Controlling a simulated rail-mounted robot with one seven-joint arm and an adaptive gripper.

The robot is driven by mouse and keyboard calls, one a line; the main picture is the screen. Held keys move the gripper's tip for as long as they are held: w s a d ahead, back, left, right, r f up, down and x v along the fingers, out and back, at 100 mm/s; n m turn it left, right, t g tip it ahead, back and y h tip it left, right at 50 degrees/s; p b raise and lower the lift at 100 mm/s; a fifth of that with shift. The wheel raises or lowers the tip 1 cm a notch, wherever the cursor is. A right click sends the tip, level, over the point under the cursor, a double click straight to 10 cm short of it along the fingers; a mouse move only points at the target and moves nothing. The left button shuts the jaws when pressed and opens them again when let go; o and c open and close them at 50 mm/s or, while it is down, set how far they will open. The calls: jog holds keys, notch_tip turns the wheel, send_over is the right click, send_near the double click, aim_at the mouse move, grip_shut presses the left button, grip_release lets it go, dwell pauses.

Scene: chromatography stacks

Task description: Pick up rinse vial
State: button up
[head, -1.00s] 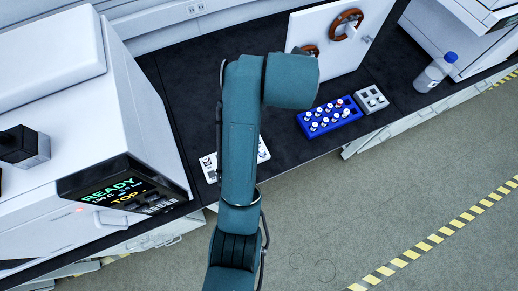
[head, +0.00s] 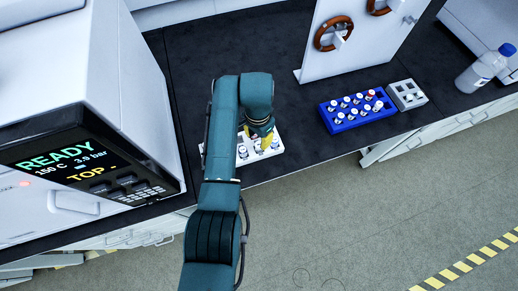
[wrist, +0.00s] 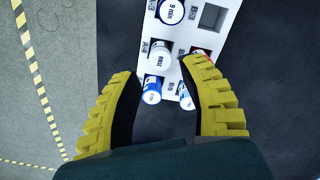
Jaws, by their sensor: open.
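A white rack (head: 243,152) of vials sits on the dark bench, partly hidden by my arm. In the wrist view, the rack (wrist: 183,35) holds a large blue-and-white cap (wrist: 170,10), a white-capped vial (wrist: 160,54), a red-topped vial (wrist: 202,53) partly behind the right finger, and two blue-and-white vials (wrist: 152,90) (wrist: 187,99) at the near end. I cannot tell which is the rinse vial. My gripper (wrist: 160,68) is open and empty, its yellow fingers on either side of the near vials. The gripper (head: 264,139) is over the rack in the head view.
A blue rack (head: 355,120) of white-capped vials and a small grey block (head: 406,94) stand to the right. A white panel with brown rings (head: 350,45) stands behind. An instrument with a READY display (head: 75,165) is at left. A bottle (head: 484,70) is far right.

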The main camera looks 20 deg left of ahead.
aim_at(259, 145)
notch_tip(259, 145, down, 6)
jog(key=shift+w+d+r+b, duration=0.1)
jog(key=shift+w+b, duration=0.05)
jog(key=shift+b, duration=0.8)
jog(key=shift+c, duration=0.3)
grip_shut()
